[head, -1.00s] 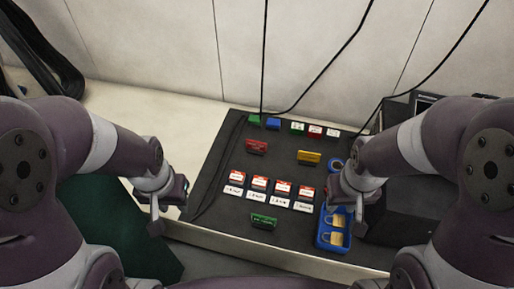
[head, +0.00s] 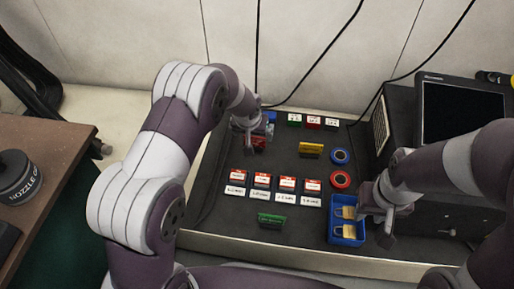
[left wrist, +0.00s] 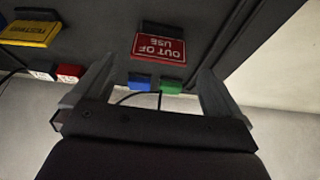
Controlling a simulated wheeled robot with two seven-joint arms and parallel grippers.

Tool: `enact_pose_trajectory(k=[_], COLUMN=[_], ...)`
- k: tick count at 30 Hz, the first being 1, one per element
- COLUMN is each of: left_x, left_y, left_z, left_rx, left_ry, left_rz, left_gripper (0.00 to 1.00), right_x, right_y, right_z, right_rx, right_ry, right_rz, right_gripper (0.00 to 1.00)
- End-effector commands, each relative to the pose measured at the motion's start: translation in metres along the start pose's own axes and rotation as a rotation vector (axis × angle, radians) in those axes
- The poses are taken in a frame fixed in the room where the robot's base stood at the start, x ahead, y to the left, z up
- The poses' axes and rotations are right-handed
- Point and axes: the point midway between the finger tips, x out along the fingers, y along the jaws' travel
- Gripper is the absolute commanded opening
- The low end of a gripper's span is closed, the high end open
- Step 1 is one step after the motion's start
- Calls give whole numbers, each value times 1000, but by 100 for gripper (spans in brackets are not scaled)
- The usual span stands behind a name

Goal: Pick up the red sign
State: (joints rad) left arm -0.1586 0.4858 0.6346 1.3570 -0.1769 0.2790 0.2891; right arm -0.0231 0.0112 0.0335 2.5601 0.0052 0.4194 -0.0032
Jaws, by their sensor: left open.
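The red sign (head: 259,146) stands on the dark table mat in the head view, partly covered by my left gripper (head: 250,127). In the left wrist view the red sign (left wrist: 158,48) reads "OUT OF USE" upside down. It lies ahead of the open fingers of my left gripper (left wrist: 158,75), roughly midway between them. Nothing is held between these fingers. My right gripper (head: 374,215) is beside the blue tray at the right; its fingers are too unclear to judge.
A yellow sign (head: 311,149) is right of the red one, and a green sign (head: 271,220) is nearer. Several red-and-white boxes (head: 262,181) sit between. The blue tray (head: 346,240) is near my right gripper.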

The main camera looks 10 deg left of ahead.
Motion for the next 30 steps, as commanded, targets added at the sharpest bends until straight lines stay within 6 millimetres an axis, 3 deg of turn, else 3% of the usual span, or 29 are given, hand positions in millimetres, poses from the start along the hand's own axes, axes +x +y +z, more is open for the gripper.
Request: enact_pose_trajectory(k=[5, 9, 12, 19, 24, 30], left_x=[19, 48, 62, 61, 61, 61], left_y=[0, 2, 2, 2, 2, 2], left_z=[2, 9, 7, 4, 5, 5], left_rx=[1, 1, 1, 1, 1, 1], left_ry=[0, 0, 1, 1, 1, 1], left_rz=[0, 0, 0, 0, 0, 0], left_gripper=[100, 100, 100, 100, 48, 48], right_x=[14, 42, 51, 48, 48, 48], right_y=[0, 0, 0, 0, 0, 0], right_z=[2, 5, 6, 5, 5, 5], right_rx=[0, 0, 0, 0, 0, 0], right_ry=[1, 1, 0, 1, 1, 1], right_rz=[0, 0, 0, 0, 0, 0], right_gripper=[36, 36, 36, 36, 36, 36])
